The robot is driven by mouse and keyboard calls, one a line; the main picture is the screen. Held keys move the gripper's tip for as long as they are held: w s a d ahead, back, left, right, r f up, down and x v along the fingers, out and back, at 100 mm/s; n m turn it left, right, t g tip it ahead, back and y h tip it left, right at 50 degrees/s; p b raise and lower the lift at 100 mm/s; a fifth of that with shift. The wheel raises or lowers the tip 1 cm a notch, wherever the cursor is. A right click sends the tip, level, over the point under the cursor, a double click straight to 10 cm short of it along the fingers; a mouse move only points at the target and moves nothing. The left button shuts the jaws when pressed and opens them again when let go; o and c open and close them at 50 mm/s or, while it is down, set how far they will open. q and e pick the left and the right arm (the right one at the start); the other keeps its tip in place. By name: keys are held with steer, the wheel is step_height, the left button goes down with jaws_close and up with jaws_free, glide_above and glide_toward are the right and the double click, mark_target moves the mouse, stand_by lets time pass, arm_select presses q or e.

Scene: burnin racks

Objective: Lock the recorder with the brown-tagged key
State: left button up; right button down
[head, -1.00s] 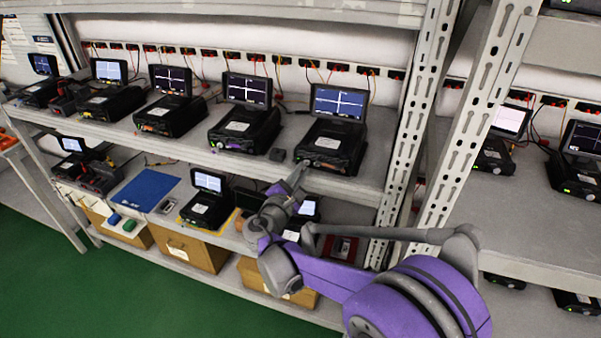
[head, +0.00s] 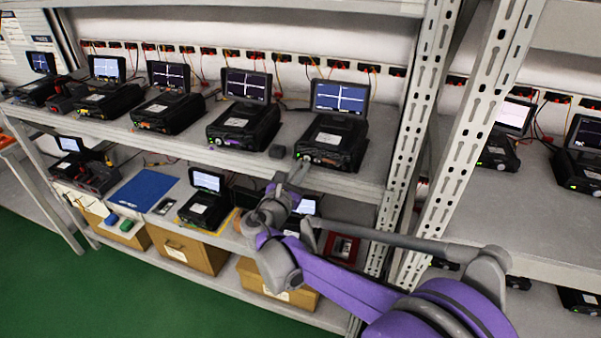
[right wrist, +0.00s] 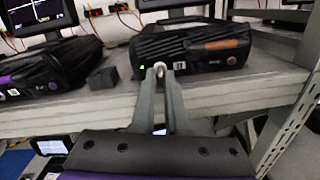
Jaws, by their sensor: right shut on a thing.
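The black recorder (head: 332,142) with a lit screen stands at the right end of the upper shelf. In the right wrist view its front (right wrist: 190,62) has a brown label (right wrist: 221,45) at the right and a green light at the lower left. My right gripper (head: 304,164) is at the shelf edge, close to the recorder's lower left front. In the right wrist view its fingertips (right wrist: 159,70) are shut on a small pale thing, apparently the key. Its tag is not visible, and I cannot tell whether it touches the recorder. My left gripper is out of view.
A purple-marked recorder (head: 238,124) stands to the left, with a small dark block (head: 277,151) between the two. Several more recorders line the shelf. A perforated rack post (head: 414,120) rises at the right. The lower shelf holds a blue mat (head: 145,189) and more units.

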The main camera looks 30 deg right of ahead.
steer(key=n+b, duration=0.2)
steer(key=n, duration=0.4)
steer(key=shift+f+n, duration=0.1)
steer(key=shift+n, duration=0.2)
arm_select(q)
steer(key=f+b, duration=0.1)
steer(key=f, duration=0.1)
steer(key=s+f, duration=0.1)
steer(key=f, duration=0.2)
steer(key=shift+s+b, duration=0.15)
steer(key=shift+b, duration=0.2)
arm_select(e)
steer(key=n, duration=0.4)
steer(key=shift+n, duration=0.4)
steer(key=c, duration=1.3)
jaws_free()
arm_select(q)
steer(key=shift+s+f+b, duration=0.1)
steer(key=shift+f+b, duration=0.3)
arm_select(e)
steer(key=v, duration=1)
steer(key=shift+s+a, duration=0.3)
